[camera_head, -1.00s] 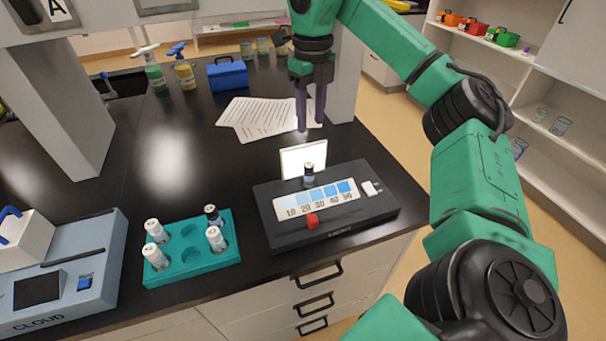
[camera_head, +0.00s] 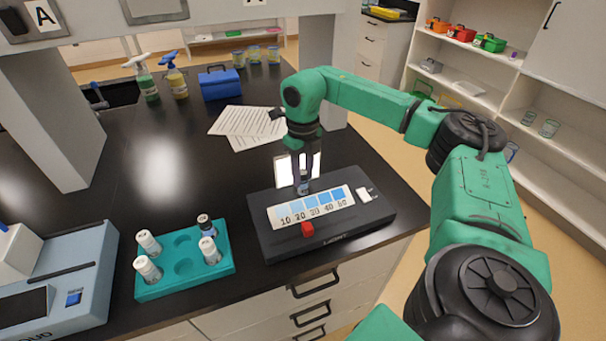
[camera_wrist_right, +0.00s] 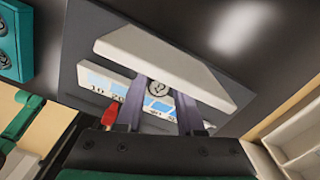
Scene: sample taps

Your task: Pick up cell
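The cell (camera_head: 303,184) is a small vial with a dark cap and a pale mark on top. It stands upright in the black comparator block (camera_head: 270,238), in front of a white lit panel. In the right wrist view its round cap (camera_wrist_right: 157,88) shows between the two fingers. My right gripper (camera_head: 305,169) points down over the cell from above. Its fingers (camera_wrist_right: 160,98) are apart, one on each side of the cap, with a gap showing. The lower part of the cell is hidden. My left gripper is not in view.
A teal rack (camera_head: 190,282) with several capped vials stands left of the block. A grey device (camera_head: 75,265) is at the far left. Papers (camera_head: 245,123), a blue box (camera_head: 220,85) and spray bottles (camera_head: 147,82) lie further back. A red knob (camera_head: 307,230) sits on the block's front.

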